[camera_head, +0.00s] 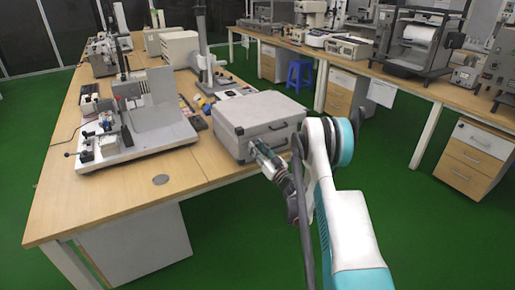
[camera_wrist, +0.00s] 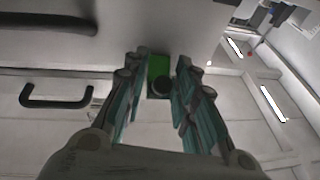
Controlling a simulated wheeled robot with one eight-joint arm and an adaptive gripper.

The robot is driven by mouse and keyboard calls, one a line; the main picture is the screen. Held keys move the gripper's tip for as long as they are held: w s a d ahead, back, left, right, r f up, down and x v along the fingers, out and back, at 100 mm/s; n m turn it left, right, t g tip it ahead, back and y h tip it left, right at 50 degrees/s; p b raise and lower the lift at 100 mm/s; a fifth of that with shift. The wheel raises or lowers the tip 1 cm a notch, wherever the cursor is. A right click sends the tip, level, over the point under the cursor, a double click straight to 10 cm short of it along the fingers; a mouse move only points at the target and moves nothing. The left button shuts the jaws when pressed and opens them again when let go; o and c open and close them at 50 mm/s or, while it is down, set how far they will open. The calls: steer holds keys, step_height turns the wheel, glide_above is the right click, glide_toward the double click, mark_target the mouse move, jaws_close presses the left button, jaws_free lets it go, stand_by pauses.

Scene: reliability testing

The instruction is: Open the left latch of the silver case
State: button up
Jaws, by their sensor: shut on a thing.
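The silver case (camera_head: 258,115) sits closed on the wooden table in the head view. Its front face carries a dark handle (camera_head: 278,126), and a black handle also shows at the left in the wrist view (camera_wrist: 55,97). My gripper (camera_head: 258,148) is at the left part of the case's front face. In the wrist view, its teal-padded fingers (camera_wrist: 160,72) stand on both sides of a small green piece with a dark round part, seemingly the left latch (camera_wrist: 158,65). The gripper is shut on it. In the head view, my gripper hides the latch.
The wooden table (camera_head: 190,170) has bare room left of the case. A grey instrument (camera_head: 150,130) stands further left. Small tools and a tall stand (camera_head: 205,60) are behind the case. Another bench (camera_head: 400,85) with equipment is at the right, across green floor.

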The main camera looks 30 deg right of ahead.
steer(key=shift+a+f+t+y, duration=0.2)
steer(key=shift+t+y, duration=0.1)
steer(key=shift+t, duration=0.2)
steer(key=o, duration=0.8)
steer(key=shift+r, duration=0.4)
step_height(320, 180, up, 9)
steer(key=shift+r, duration=0.1)
